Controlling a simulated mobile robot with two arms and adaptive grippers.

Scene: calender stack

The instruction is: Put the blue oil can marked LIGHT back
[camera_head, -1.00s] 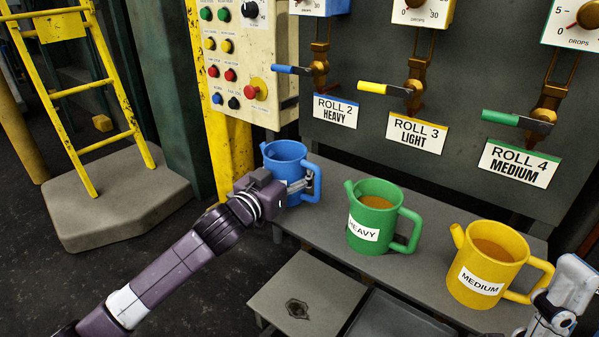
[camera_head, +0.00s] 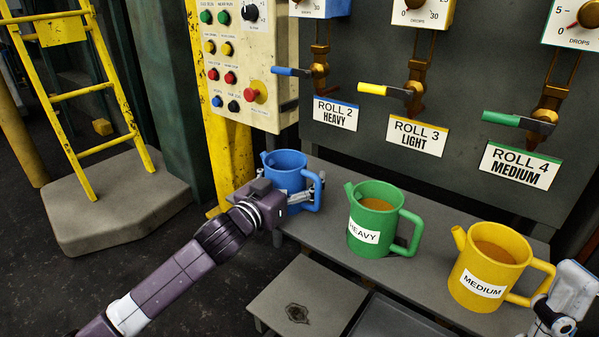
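The blue oil can (camera_head: 286,163) is upright at the left end of the grey bench (camera_head: 330,222). Its handle points right. No LIGHT label shows; the gripper covers its lower front. My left gripper (camera_head: 301,194) is at the can's front and handle side, seemingly shut on it. I cannot tell for sure whether the can's base touches the bench. The green can (camera_head: 362,218) marked HEAVY and the yellow can (camera_head: 477,273) marked MEDIUM stand to its right, both with amber liquid. My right gripper (camera_head: 545,322) is at the lower right, beside the yellow can's handle; its fingers are unclear.
A control panel (camera_head: 270,62) on a yellow post stands behind the blue can. Levers and signs for ROLL 2 (camera_head: 335,113), ROLL 3 (camera_head: 416,135) and ROLL 4 (camera_head: 517,165) are above the bench. A low grey stand (camera_head: 310,290) is in front. A yellow ladder (camera_head: 85,100) stands left.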

